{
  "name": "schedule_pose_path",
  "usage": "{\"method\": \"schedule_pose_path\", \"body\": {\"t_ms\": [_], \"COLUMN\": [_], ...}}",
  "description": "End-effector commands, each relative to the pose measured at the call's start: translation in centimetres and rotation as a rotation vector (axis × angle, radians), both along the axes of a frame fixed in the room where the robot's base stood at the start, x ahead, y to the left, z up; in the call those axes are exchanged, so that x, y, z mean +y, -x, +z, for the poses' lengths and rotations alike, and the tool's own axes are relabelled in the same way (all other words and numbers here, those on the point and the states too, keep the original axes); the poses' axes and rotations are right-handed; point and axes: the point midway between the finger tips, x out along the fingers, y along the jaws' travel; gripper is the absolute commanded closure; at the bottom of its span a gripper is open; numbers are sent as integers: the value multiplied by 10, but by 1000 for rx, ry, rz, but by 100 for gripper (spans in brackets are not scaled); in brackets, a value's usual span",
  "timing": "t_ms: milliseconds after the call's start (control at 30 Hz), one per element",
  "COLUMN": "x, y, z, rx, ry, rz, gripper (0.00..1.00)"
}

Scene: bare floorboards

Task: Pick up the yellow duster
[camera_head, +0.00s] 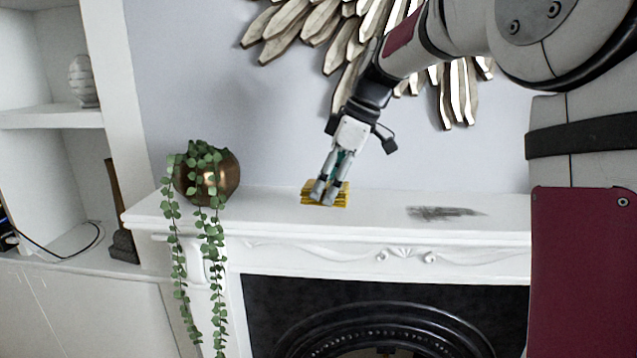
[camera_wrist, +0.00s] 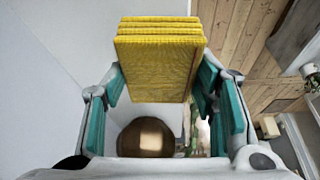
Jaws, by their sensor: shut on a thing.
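The yellow duster (camera_head: 309,195), a folded stack of cloth, is at the mantelpiece top, behind my gripper's fingertips. In the wrist view the duster (camera_wrist: 158,65) sits between the two teal-padded fingers. My gripper (camera_head: 325,194) reaches down from the upper right and is shut on the duster; it also shows in the wrist view (camera_wrist: 160,92). The fingers hide part of the duster in the head view. I cannot tell whether its underside touches the mantel. A dark grey smudge (camera_head: 442,213) marks the white mantelpiece (camera_head: 385,209) to the right.
A brass pot (camera_head: 221,178) with a trailing green plant (camera_head: 200,160) stands at the mantel's left end. A metal leaf-like wall decoration (camera_head: 300,25) hangs behind my arm. White shelves (camera_head: 50,118) with a ribbed vase (camera_head: 82,82) are at left. The mantel between pot and duster is clear.

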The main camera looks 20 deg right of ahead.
Motion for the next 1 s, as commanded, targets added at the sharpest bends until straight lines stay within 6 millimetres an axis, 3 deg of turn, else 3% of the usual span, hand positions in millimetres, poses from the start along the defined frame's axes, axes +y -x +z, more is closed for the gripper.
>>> {"method": "schedule_pose_path", "body": {"t_ms": [200, 500, 700, 1000], "x": [-10, -20, -23, -24], "y": [44, 89, 104, 108], "z": [5, 9, 10, 10], "rx": [-1, -2, 0, 0], "ry": [2, 1, 1, 0], "rz": [-1, -1, 1, 1], "gripper": [73, 73, 73, 73]}}
